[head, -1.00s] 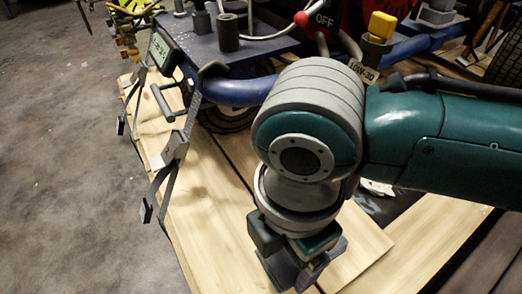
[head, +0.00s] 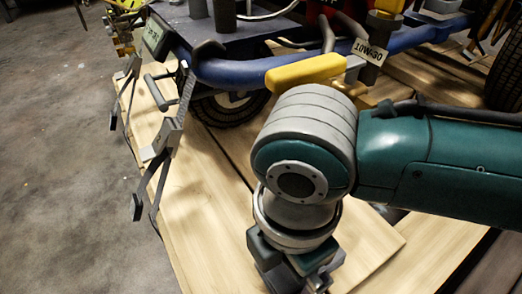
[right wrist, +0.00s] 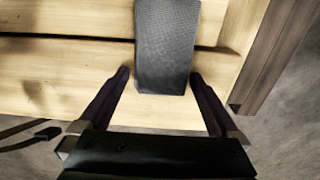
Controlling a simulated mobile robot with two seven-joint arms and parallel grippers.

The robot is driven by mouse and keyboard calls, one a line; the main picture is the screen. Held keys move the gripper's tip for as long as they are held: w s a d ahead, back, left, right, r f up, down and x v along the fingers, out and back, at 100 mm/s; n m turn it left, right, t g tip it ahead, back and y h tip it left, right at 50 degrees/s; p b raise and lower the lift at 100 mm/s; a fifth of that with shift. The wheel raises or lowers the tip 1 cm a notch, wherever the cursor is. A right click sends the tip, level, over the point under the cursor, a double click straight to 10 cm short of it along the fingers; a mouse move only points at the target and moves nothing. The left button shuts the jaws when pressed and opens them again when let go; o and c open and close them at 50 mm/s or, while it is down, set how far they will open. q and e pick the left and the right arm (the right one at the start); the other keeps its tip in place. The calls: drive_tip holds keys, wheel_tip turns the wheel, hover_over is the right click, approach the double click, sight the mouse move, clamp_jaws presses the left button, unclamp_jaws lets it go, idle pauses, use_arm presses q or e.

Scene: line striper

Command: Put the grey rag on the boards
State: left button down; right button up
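The grey rag (right wrist: 166,45) shows in the right wrist view as a dark grey, woven-looking strip. It lies over the pale wooden boards (right wrist: 60,75), its near end between my fingers. I cannot tell whether it rests flat on the wood. My right gripper (right wrist: 160,78) is open, one finger on each side of the rag with a gap to both. In the head view my right gripper (head: 300,280) points down over the boards (head: 205,220) at the bottom edge, and I cannot make out the rag there. My left gripper is not in view.
The line striper (head: 225,65), with a blue tube frame and black wheels, stands on the boards behind my arm. A yellow handle (head: 305,70) and a 10W-30 tag (head: 367,50) are close above my wrist. Bare concrete floor (head: 60,190) is free at left.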

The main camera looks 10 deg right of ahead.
sight(284, 269)
drive_tip(key=shift+r+p, duration=0.3)
drive_tip(key=shift+r, duration=0.15)
wheel_tip(284, 269, up, 12)
drive_tip(key=f+p, duration=0.1)
drive_tip(key=p, duration=0.8)
drive_tip(key=s+a+r+m+y, duration=0.3)
drive_tip(key=s+a+m, duration=0.1)
drive_tip(key=a+m, duration=0.1)
drive_tip(key=s+d+r+m+t+h, duration=0.1)
drive_tip(key=s+d+m, duration=0.1)
drive_tip(key=d+m, duration=0.5)
drive_tip(key=s+d+r+m+t+h, duration=0.1)
drive_tip(key=s+d+m+t, duration=0.1)
drive_tip(key=d+m, duration=0.6)
drive_tip(key=shift+s+d+r+t+h, duration=0.35)
drive_tip(key=shift+s+d, duration=0.2)
drive_tip(key=shift+d, duration=0.25)
